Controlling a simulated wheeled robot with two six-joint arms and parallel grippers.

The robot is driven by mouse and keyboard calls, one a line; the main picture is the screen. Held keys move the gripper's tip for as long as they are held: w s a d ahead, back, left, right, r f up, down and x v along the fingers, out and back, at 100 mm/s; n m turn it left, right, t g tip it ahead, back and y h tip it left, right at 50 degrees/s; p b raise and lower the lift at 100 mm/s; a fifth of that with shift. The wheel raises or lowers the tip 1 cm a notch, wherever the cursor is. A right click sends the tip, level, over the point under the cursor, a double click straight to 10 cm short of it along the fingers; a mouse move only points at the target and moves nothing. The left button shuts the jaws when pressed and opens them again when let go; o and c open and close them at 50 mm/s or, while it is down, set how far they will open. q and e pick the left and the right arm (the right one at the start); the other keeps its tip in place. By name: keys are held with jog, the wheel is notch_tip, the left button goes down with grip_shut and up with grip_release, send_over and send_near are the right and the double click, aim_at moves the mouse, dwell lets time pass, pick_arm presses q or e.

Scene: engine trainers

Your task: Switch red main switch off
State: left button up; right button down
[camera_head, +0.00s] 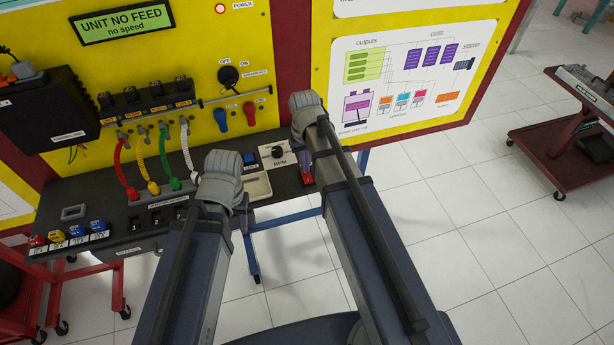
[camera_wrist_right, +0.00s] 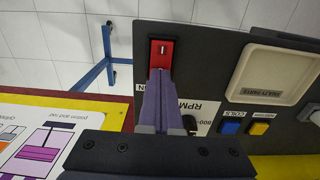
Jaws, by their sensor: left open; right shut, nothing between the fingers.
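The red main switch (camera_wrist_right: 162,54) sits at the corner of the dark console panel in the right wrist view. It is a red plate with a small lever in its dark slot, and a partly hidden label lies beside it. In the head view the red switch (camera_head: 306,178) shows just below my right wrist. My right gripper (camera_wrist_right: 160,74) is shut and empty, its tips over or against the switch's near edge; contact is unclear. My left gripper (camera_head: 246,214) is open near the console's front edge, mostly hidden by its own wrist.
The RPM knob (camera_head: 278,152) and a beige tray (camera_head: 257,186) are close to the switch. Coloured cables (camera_head: 160,160) cross the console at left. A yellow panel (camera_head: 200,50) rises behind. A red cart (camera_head: 570,130) stands at far right on open tiled floor.

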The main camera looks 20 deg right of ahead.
jog(key=shift+f, duration=0.35)
jog(key=shift+r, duration=0.15)
notch_tip(320, 180, up, 7)
jog(key=p, duration=0.6)
jog(key=shift+p, duration=0.35)
jog(key=s+a+f+n+h+b, duration=0.1)
jog(key=s+a+n, duration=0.2)
jog(key=s+a, duration=0.7)
jog(key=s, duration=0.4)
jog(key=shift+s+a+f+b, duration=0.15)
jog(key=shift+a+f+b, duration=0.1)
jog(key=shift+b, duration=0.05)
